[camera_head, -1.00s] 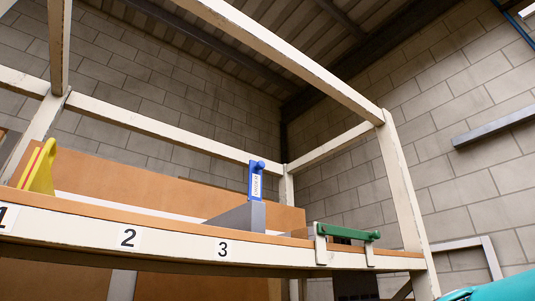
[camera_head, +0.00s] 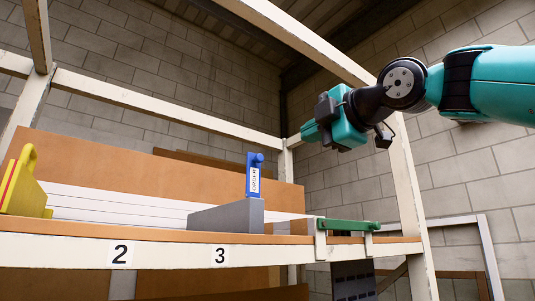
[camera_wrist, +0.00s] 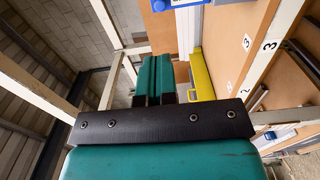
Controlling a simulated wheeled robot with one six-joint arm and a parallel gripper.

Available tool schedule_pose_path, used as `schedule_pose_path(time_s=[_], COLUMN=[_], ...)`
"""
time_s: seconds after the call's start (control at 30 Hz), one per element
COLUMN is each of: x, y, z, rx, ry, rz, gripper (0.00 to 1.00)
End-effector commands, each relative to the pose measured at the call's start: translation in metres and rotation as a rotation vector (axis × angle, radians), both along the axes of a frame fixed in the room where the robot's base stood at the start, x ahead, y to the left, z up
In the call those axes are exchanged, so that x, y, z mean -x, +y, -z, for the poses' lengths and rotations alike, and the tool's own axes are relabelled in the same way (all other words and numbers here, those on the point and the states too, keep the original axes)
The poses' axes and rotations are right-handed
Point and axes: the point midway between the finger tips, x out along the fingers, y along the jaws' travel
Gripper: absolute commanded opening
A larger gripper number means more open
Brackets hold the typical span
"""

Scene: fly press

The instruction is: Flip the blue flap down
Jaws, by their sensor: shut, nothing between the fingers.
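The blue flap (camera_head: 254,178) stands upright on the grey block (camera_head: 228,217) above label 3. It has a white text label and a round knob at its top. My gripper (camera_head: 305,132) is up and to the right of the flap in the head view, pointing left, apart from it. In the wrist view my gripper's two teal fingers (camera_wrist: 153,82) are shut together with nothing between them. A blue piece (camera_wrist: 230,2), probably the flap, shows cut off at the top edge of the wrist view.
A green bar (camera_head: 347,226) sits on the shelf edge to the right. A yellow piece (camera_head: 24,187) stands at the far left, and shows in the wrist view (camera_wrist: 202,76). White frame posts (camera_head: 410,200) and an upper beam (camera_head: 300,37) surround the shelf.

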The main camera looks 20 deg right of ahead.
Motion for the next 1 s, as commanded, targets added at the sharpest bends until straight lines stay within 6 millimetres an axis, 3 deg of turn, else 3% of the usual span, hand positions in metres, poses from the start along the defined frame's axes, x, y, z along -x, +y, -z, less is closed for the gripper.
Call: schedule_pose_path(time_s=[0.23,0.7,1.0], x=[-0.023,-0.113,-0.133], y=[0.009,0.038,0.044], z=[-0.001,-0.004,0.0], rx=[-0.004,-0.002,-0.002], ry=[0.005,0.006,0.002], rz=[-0.007,-0.003,-0.001], gripper=[0.0,0.0,0.0])
